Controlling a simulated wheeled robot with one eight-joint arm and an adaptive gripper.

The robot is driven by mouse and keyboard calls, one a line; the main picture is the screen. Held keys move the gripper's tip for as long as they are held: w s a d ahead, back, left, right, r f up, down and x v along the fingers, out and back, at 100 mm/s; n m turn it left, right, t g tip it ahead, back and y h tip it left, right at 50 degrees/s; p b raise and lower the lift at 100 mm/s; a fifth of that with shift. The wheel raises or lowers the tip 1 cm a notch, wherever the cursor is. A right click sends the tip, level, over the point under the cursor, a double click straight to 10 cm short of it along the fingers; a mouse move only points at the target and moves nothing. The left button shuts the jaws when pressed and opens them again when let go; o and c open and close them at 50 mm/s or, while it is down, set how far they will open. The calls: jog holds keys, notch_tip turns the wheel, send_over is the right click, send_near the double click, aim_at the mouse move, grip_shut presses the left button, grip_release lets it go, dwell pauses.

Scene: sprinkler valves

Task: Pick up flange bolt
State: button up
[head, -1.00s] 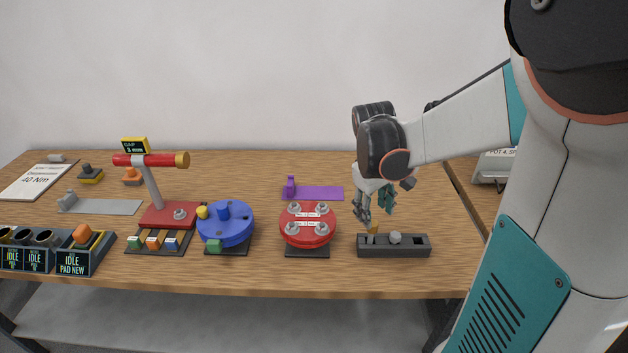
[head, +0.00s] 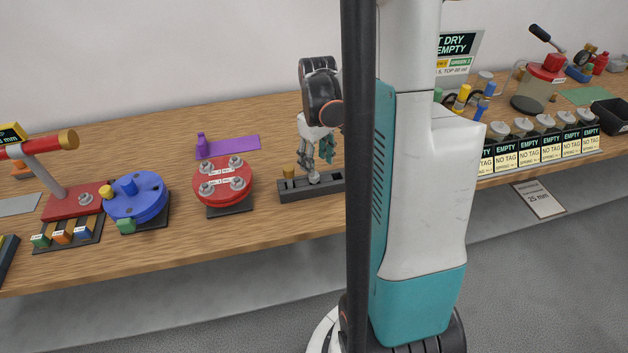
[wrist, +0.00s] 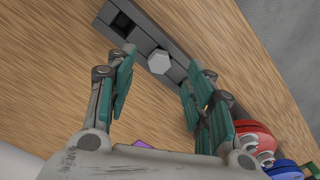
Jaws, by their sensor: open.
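A grey hex-headed bolt (head: 314,177), which looks like the flange bolt, sits in the dark grey tray (head: 297,195) near the table's front edge. In the wrist view its hex head (wrist: 159,62) shows between my fingers, with its shank hidden in the tray (wrist: 185,45). My gripper (head: 312,165) is open and points down over the bolt. In the wrist view my gripper (wrist: 162,63) has one finger on each side of the head, with gaps visible.
Left of the tray is a red flange (head: 222,185) with several bolts, then a blue disc (head: 137,198). A purple strip (head: 230,147) lies behind. Several valve stations tagged EMPTY (head: 550,148) stand at the right. Bare table lies behind the tray.

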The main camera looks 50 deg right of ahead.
aim_at(314, 182)
jog(key=f+b, duration=0.2)
jog(key=f, duration=0.3)
jog(key=shift+w+f, duration=0.15)
jog(key=shift+w, duration=0.05)
jog(key=shift+a, duration=0.1)
grip_shut()
